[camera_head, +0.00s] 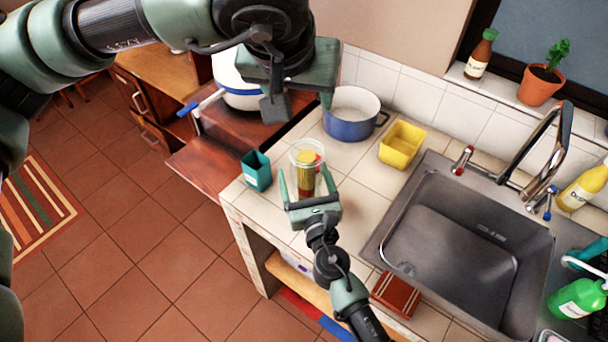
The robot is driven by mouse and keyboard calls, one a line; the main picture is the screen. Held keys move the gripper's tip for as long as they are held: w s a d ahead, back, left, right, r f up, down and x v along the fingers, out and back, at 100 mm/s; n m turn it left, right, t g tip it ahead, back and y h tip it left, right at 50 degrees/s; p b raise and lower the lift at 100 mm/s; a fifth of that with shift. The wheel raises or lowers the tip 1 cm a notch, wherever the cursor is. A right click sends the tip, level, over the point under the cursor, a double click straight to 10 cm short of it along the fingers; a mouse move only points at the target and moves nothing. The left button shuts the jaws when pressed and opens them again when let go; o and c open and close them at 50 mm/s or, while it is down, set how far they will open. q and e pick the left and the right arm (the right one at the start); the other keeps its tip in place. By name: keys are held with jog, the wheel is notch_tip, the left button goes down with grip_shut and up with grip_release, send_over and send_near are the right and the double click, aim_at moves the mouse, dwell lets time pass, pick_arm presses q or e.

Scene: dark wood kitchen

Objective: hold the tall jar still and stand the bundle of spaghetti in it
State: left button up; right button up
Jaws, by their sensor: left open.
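The tall clear jar (294,155) stands on the tiled counter, left of the sink. Yellow and reddish-brown material, apparently the spaghetti bundle (305,158), shows upright inside the jar's outline; its lower part is partly hidden. My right gripper (305,179) is at the jar's near side, with one finger on each side of it. I cannot tell whether the fingers touch the glass. My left gripper (299,104) is open and empty, above and beyond the jar, pointing down.
A teal container (257,170) stands close left of the jar. A blue pot (352,128) and a yellow tub (401,145) stand behind it. The metal sink (450,250) with its faucet is to the right. The counter's left edge is near the teal container.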

jog(key=shift+s, duration=0.1)
jog(key=v, duration=1.2)
jog(key=shift+f, duration=0.1)
